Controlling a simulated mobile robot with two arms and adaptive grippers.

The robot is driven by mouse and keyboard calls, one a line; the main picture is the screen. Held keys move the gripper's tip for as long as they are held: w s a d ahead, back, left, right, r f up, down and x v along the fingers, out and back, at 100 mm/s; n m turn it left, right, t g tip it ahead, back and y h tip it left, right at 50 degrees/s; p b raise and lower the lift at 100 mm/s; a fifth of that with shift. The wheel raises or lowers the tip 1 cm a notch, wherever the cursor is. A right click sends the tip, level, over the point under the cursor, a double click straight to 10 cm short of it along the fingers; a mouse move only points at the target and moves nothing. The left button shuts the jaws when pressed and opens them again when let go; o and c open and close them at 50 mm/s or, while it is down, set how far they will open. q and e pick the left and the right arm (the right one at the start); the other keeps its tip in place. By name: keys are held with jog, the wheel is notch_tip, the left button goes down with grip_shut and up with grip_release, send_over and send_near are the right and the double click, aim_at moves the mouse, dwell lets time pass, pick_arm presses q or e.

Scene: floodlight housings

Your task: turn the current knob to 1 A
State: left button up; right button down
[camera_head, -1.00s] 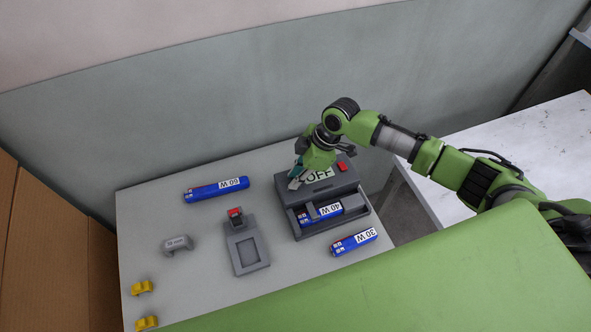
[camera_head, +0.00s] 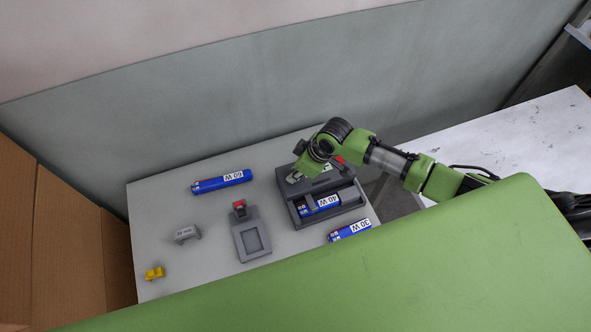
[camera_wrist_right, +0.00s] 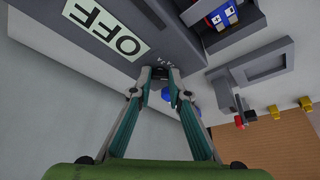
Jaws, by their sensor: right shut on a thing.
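The power unit (camera_head: 345,180) is a dark grey box on the table. In the head view the gripper (camera_head: 294,178) is at the unit's left edge and the knob is hidden. My left gripper is not in view.
A blue 40 W module (camera_head: 320,203) lies in the unit's front bay. A 60 W module (camera_head: 221,181) and a 30 W module (camera_head: 350,230) lie on the table.

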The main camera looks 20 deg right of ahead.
jog(key=c, duration=1.9)
grip_release()
jog(key=shift+r, duration=0.1)
jog(key=v, duration=1.2)
jog(key=shift+s, duration=0.1)
